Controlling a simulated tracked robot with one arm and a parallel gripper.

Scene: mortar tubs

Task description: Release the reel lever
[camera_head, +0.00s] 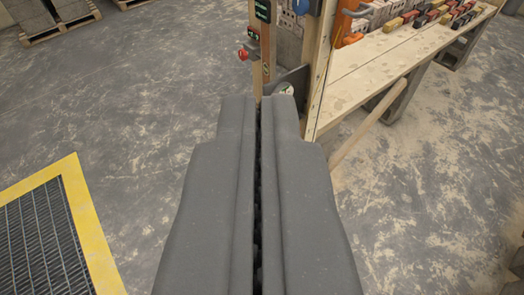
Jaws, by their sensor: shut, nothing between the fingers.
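My gripper (257,102) fills the lower middle of the view, its two grey fingers shut together with nothing between them. Beyond its tips stands a narrow wooden post (262,50) with small dark green labels. A red knob (243,54) sticks out on the post's left side, and a blue knob (300,6) shows at the top edge. A grey plate (293,79) and a pale round part (284,89) sit low by the post, partly hidden by the fingertips. I cannot tell which part is the reel lever. The fingers appear apart from the knobs.
A wooden bench (385,50) on blocks runs to the upper right, with several red and yellow blocks (420,18) and an orange tool (350,25). A yellow-edged floor grate (85,225) lies lower left. A pallet (55,25) stands upper left. Concrete floor between is clear.

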